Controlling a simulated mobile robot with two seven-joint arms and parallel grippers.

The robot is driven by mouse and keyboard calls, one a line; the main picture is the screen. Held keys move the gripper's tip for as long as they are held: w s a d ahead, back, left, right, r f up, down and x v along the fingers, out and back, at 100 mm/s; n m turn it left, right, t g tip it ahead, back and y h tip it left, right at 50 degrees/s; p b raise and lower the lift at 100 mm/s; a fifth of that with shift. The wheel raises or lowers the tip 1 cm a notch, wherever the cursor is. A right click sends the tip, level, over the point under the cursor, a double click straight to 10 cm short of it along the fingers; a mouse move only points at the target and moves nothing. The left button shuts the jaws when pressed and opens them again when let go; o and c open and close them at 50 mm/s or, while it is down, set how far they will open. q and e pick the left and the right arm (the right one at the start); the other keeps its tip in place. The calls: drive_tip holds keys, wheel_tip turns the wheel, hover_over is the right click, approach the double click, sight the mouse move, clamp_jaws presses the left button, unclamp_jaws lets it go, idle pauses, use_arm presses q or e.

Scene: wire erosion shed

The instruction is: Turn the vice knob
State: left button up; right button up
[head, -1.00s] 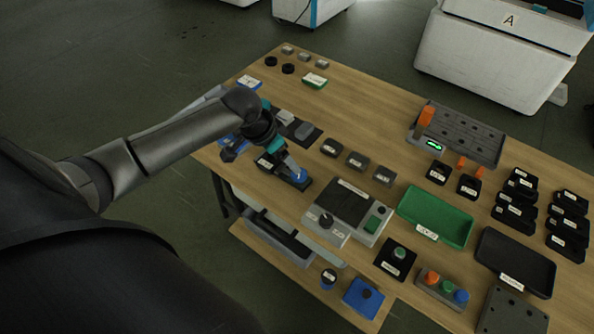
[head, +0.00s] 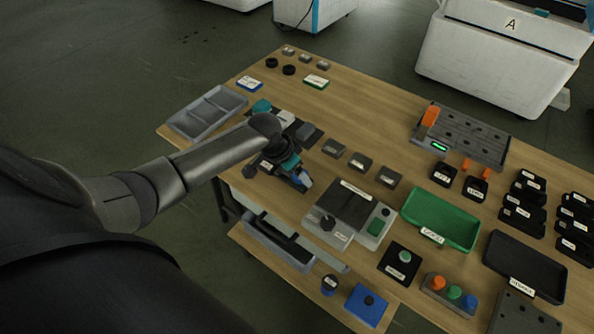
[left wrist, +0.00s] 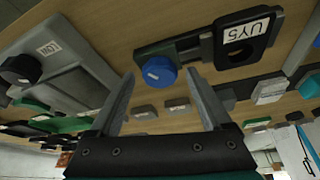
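The vice shows in the left wrist view as a dark body (left wrist: 205,53) with a blue round knob (left wrist: 161,73) that bears a white line. A label reading UY5 is on the vice's black part. In the head view the blue knob (head: 306,182) shows partly at the vice's near end, and my arm hides much of the vice. My left gripper (head: 297,182) is over this end. In the left wrist view the left gripper (left wrist: 160,72) is open, with a fingertip on either side of the knob and visible gaps. My right gripper is in neither view.
A grey device with a dark knob (head: 328,222) stands right of the vice. A green tray (head: 470,238) and small grey blocks (head: 360,161) are farther right. A grey compartment tray (head: 236,96) lies behind my arm. Bare wood (head: 345,110) is behind the vice.

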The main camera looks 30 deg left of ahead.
use_arm(q)
clamp_jaws()
idle(0.4)
